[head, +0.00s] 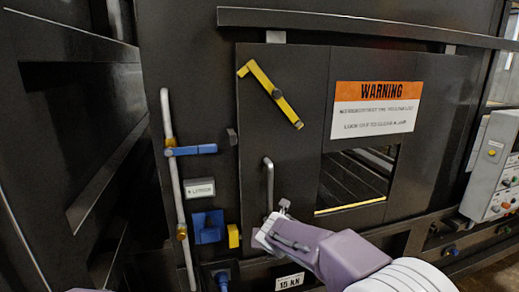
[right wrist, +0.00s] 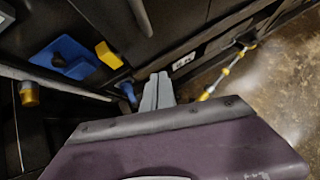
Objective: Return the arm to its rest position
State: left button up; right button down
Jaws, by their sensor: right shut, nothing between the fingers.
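My right gripper (head: 284,206) is in front of the lower part of the dark compactor door (head: 290,135), at the lower end of its vertical grey handle (head: 269,184). Its fingers are shut with nothing between them. I cannot tell whether they touch the handle. In the right wrist view the closed grey fingers (right wrist: 157,92) point away from the camera, with the floor beyond to the right. My right arm comes in from the bottom right. My left gripper is out of view.
A yellow latch bar (head: 271,94) sits tilted on the door above the handle. A blue lever (head: 192,150) is on a pipe at the left, above a blue box (head: 207,227) and a yellow block (head: 233,236). A grey control panel (head: 494,165) stands at the right.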

jog(key=s+d+f+m+g+b, duration=0.1)
jog(key=s+d+f+m+b, duration=0.35)
jog(key=f, duration=0.35)
jog(key=s+d+f+m+g+h+b, duration=0.1)
jog(key=s+d+f+m+g+b, duration=0.1)
jog(key=s+d+f+m+b, duration=0.35)
jog(key=s+d+f+m+g+b, duration=0.1)
jog(key=s+d+f+m+b, duration=0.3)
jog(key=f, duration=0.6)
pick_arm(q)
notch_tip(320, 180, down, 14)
jog(key=p, duration=0.1)
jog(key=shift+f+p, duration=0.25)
jog(key=shift+p, duration=0.1)
pick_arm(e)
jog(key=s+f+m+g, duration=0.1)
jog(key=s+f+m, duration=0.2)
jog(key=s+m, duration=0.3)
jog(key=s+f+m+g+y, duration=0.1)
jog(key=s+m, duration=0.5)
jog(key=m, duration=0.9)
notch_tip(320, 180, down, 2)
jog(key=shift+f+m+g, duration=0.1)
jog(key=shift+m+g, duration=0.2)
jog(key=shift+g, duration=0.4)
